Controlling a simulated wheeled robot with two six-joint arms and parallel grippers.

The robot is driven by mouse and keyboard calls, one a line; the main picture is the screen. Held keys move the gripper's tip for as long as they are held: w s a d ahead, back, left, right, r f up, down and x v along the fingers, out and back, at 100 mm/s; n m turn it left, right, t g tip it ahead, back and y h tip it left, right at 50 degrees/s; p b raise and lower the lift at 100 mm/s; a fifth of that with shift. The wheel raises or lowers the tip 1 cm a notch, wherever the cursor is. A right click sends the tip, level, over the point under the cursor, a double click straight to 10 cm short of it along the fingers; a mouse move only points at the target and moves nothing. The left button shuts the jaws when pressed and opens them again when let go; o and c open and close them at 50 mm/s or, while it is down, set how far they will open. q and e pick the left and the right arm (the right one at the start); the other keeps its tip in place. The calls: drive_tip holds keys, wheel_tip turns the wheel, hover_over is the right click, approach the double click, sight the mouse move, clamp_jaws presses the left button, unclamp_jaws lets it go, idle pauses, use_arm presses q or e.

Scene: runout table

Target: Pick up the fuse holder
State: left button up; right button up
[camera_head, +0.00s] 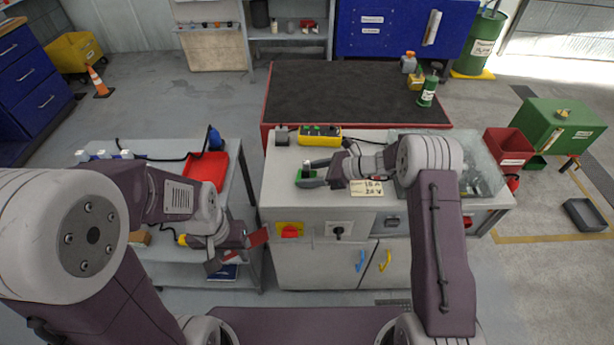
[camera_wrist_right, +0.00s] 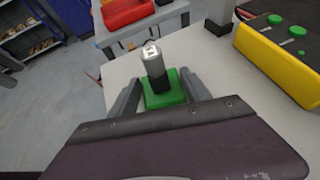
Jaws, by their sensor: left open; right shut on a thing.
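The fuse holder, a green block with an upright dark and grey cylinder, shows in the right wrist view (camera_wrist_right: 165,98). In the head view it is a small green patch (camera_head: 304,174) on or just above the light grey cabinet top. My right gripper (camera_head: 306,177) is shut on it; in the right wrist view its fingers (camera_wrist_right: 163,92) flank the green block. I cannot tell whether the block touches the surface. My left gripper (camera_head: 236,252) is open, low by the left trolley, away from the fuse holder.
A yellow control box (camera_head: 320,131) and a small grey block (camera_head: 281,136) stand behind on the cabinet top (camera_head: 285,200). A label plate (camera_head: 367,188) is beside my right gripper. A red tray (camera_head: 209,168) lies on the left trolley. A gap separates trolley and cabinet.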

use_arm(q)
drive_tip(key=w+d+n+g+h, duration=0.1)
drive_tip(key=w+d+n+h, duration=0.15)
drive_tip(key=n, duration=0.35)
drive_tip(key=n+t+h, duration=0.6)
drive_tip(key=n+h, duration=0.4)
drive_tip(key=n, duration=0.7)
approach(305, 162)
drive_tip(key=shift+y, duration=0.25)
drive_tip(key=x, duration=1)
drive_tip(key=shift+d+r, duration=0.1)
drive_tip(key=shift+d, duration=0.3)
clamp_jaws()
